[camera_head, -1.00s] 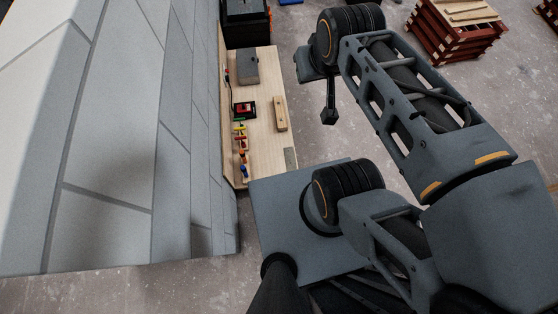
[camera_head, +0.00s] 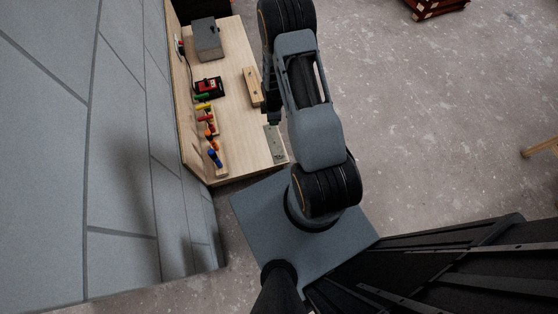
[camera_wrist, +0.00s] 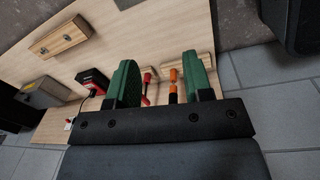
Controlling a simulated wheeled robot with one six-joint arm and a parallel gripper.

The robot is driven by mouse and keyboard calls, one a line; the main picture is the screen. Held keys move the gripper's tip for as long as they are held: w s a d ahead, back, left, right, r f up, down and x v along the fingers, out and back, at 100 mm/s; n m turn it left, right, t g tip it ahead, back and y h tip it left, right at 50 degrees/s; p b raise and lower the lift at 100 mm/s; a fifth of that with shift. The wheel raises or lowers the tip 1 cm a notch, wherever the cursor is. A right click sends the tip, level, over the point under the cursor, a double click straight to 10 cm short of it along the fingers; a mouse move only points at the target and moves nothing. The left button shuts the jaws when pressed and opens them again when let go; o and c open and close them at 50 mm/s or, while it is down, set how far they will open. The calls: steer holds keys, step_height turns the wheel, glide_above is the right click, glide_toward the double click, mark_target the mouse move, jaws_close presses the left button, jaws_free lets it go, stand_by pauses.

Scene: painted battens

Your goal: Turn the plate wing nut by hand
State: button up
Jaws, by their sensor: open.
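A grey metal plate (camera_head: 276,145) lies at the near right corner of the wooden bench. Small dark marks show near its near end, but I cannot make out a wing nut. In the wrist view, a pale grey piece (camera_wrist: 126,4) cut off by the top edge may be this plate. My gripper (camera_wrist: 160,72) has its two green fingers apart with nothing held between them. In the head view my gripper end (camera_head: 273,116) hangs over the bench's right side, just beyond the plate, partly hidden by my arm.
The wooden bench (camera_head: 233,130) also carries a wooden block (camera_head: 252,87), a grey box (camera_head: 207,39), a red-and-black device (camera_head: 209,87) and several coloured handles (camera_head: 206,119) along its left side. Floor (camera_head: 430,110) at right is open.

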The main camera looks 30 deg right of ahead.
steer(key=n+b, duration=0.2)
steer(key=b, duration=0.2)
glide_toward(279, 156)
steer(key=shift+g, duration=0.4)
steer(key=f+b, duration=0.2)
steer(key=f, duration=0.1)
steer(key=f+b, duration=0.2)
steer(key=b, duration=0.1)
steer(key=f+b, duration=0.2)
steer(key=f, duration=0.1)
steer(key=shift+w+d+f, duration=0.2)
steer(key=shift+w+f, duration=0.1)
steer(key=shift+f, duration=0.05)
steer(key=shift+c, duration=0.4)
steer(key=c, duration=0.7)
steer(key=shift+a, duration=0.1)
jaws_close()
